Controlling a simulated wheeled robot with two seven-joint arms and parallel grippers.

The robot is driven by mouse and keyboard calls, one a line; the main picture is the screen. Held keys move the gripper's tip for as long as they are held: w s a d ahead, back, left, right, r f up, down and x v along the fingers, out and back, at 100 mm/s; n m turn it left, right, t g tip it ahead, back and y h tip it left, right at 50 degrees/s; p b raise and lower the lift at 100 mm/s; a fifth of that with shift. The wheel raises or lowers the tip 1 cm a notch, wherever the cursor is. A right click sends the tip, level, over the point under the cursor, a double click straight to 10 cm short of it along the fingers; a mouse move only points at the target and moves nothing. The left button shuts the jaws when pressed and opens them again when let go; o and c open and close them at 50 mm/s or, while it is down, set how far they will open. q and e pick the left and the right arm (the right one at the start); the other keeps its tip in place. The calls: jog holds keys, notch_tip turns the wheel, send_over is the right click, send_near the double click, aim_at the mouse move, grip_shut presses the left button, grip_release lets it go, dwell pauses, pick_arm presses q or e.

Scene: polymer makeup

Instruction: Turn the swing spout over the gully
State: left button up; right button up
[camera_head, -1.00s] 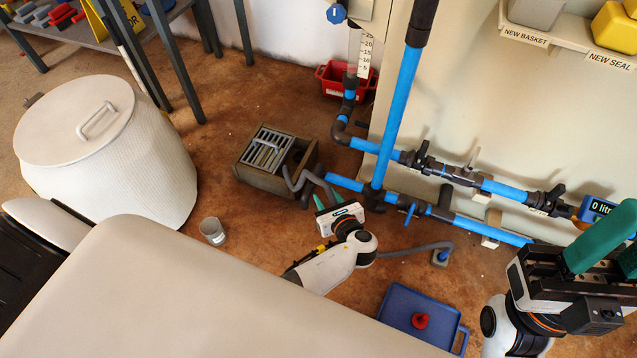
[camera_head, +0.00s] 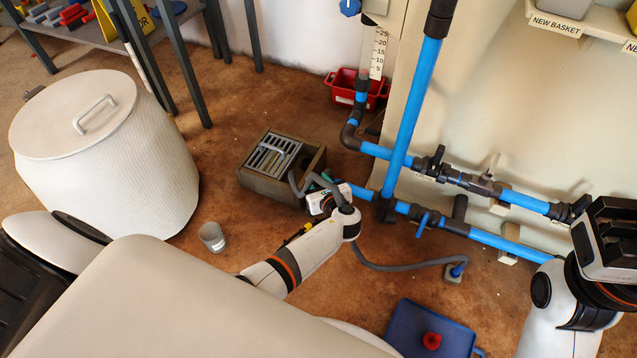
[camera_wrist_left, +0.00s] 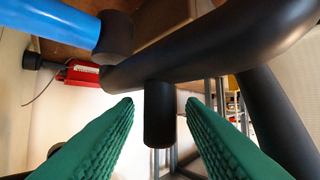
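The grey swing spout (camera_head: 312,181) bends in front of the gully (camera_head: 262,183), a box with a slatted grate (camera_head: 274,153) over its left part. The spout's outlet is hard to make out. My left gripper (camera_head: 327,196) is at the spout, its fingers mostly hidden in the head view. In the left wrist view its green fingers (camera_wrist_left: 160,103) are open, with a short dark stub (camera_wrist_left: 159,116) under a dark pipe (camera_wrist_left: 205,45) showing between them; contact is not clear. My right gripper (camera_head: 612,238) is at the right edge, fingers not visible.
Blue pipes (camera_head: 403,110) with dark fittings stand right of the gully. A grey hose (camera_head: 410,266) crosses the floor below my left gripper. A white lidded bin (camera_head: 150,170), a small cup (camera_head: 212,236), a red tub (camera_head: 345,92) and a blue tray (camera_head: 405,325) stand around.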

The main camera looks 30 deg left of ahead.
pick_arm(q)
grip_shut()
